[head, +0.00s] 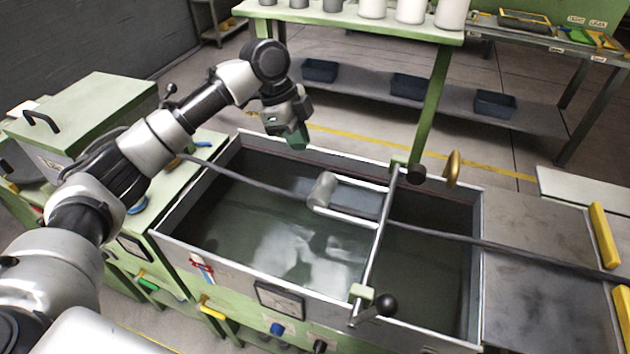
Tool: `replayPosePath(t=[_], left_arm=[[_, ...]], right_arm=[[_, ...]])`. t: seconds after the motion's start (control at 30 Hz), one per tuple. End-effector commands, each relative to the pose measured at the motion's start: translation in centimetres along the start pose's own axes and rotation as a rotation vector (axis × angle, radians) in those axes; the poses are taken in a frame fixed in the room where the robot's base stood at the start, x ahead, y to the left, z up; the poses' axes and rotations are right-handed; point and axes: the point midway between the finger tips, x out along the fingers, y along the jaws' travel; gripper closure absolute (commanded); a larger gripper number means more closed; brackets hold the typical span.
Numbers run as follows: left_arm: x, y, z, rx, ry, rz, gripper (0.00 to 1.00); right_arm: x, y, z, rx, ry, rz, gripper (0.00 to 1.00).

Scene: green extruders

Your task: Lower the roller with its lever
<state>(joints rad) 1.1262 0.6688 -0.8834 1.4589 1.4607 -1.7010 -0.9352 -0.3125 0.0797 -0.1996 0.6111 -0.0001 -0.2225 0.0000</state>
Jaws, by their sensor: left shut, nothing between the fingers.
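The grey roller (321,190) sits at the end of a pale metal frame (357,183) over the water bath (262,250). The frame joins a cross shaft (374,254) spanning the tank. The roller overlaps the dark strand (430,232) in the picture; I cannot tell whether they touch. The lever with a black ball knob (386,304) is at the shaft's near end, at the tank's front rim. My left gripper (298,138) is shut and empty, above the tank's far rim, well away from the lever. My right gripper is not in view.
A green post (433,105) and a brass handwheel (453,168) stand at the tank's far side. A green shelf with pale cylinders (410,11) is behind. A green machine box (84,115) is at left. Yellow bars (604,235) edge the right table.

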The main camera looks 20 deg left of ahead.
Motion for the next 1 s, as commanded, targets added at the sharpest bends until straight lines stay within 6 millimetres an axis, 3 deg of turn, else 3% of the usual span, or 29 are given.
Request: replayPosePath(t=[0.1, 0.2, 0.5, 0.7, 1.0], left_arm=[[2.3, 0.1, -0.1, 0.0, -0.001, 0.005, 1.0], [4.5, 0.1, -0.1, 0.0, -0.001, 0.006, 1.0], [10.0, 0.1, 0.3, -0.001, -0.001, 0.004, 1.0], [11.7, 0.1, 0.7, 0.0, -0.001, 0.001, 1.0], [12.0, 0.0, 0.8, 0.001, -0.001, 0.0, 1.0]], right_arm=[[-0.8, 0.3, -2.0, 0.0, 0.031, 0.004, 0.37], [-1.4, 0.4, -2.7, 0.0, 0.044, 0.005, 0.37], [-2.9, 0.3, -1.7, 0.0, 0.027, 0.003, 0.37], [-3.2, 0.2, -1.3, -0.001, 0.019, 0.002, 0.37], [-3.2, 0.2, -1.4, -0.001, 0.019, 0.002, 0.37]])
